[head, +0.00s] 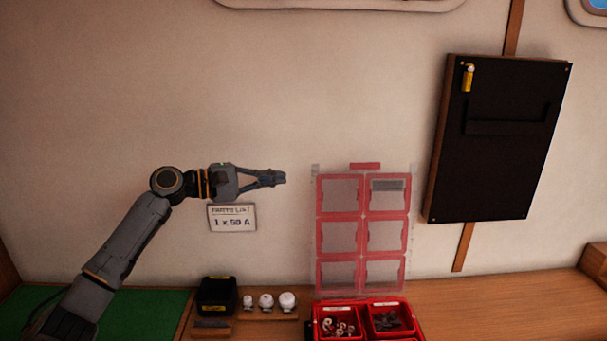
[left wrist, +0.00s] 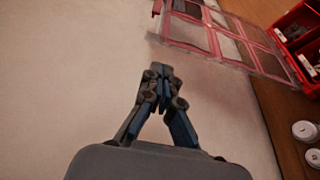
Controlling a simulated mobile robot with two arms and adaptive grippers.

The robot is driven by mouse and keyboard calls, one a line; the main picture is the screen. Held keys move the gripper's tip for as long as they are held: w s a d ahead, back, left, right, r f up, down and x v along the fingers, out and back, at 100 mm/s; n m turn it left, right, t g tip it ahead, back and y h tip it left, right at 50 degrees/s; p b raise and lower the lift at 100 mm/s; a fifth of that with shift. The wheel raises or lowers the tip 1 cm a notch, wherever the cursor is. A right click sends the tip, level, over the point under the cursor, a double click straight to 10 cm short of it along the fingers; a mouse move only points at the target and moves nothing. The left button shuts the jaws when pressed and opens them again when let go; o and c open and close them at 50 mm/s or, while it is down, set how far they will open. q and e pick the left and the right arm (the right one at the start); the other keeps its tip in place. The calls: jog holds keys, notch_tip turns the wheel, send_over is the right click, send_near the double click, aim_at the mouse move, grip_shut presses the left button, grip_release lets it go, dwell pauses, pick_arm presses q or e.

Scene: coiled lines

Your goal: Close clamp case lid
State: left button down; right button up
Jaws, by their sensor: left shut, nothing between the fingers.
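The clamp case is a red box (head: 314,326) with small parts in its compartments, on the wooden bench at the bottom of the head view. Its lid (head: 362,220), clear with red-framed panes, stands upright and open above the box. In the left wrist view the lid (left wrist: 228,42) runs across the top, with part of the red box (left wrist: 292,24) at the upper right. My left gripper (head: 281,178) is shut and empty, in the air to the left of the lid's upper part and apart from it. It also shows in the left wrist view (left wrist: 160,72). My right gripper is not visible.
A black bin (head: 217,296) and several white knobs (head: 266,301) stand left of the case. A sign (head: 232,217) hangs on the wall below my left gripper. A black panel (head: 497,140) hangs at the right. The bench (head: 500,310) right of the case is clear.

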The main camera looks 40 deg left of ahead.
pick_arm(q)
jog(key=p+x, duration=0.3)
jog(key=x, duration=0.4)
jog(key=shift+w, duration=0.2)
jog(key=shift+d, duration=0.1)
